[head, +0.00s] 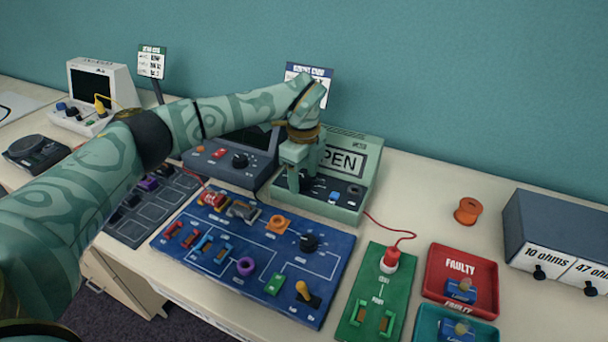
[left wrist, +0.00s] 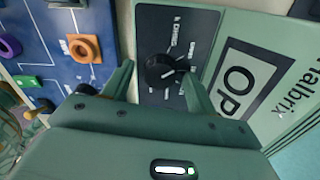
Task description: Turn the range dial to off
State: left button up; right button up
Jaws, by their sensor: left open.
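The green meter (head: 345,205) has a display reading OPEN and stands at the back of the table. Its round black range dial (left wrist: 160,70) shows in the left wrist view, on a dark panel with a ring of small white labels. The dial's pale pointer mark faces roughly right in that view; I cannot read which label it meets. My left gripper (head: 302,182) is open above the meter's front panel. In the left wrist view its fingers (left wrist: 160,78) stand on either side of the dial, apart from it as far as I can tell. My right gripper is not in view.
A blue circuit board (head: 225,268) lies in front of the meter. A dark blue instrument (head: 215,170) stands to its left. A red lead (head: 405,238) runs from the meter.

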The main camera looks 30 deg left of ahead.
pick_arm(q)
jog(key=c, duration=1)
jog(key=shift+r, duration=0.1)
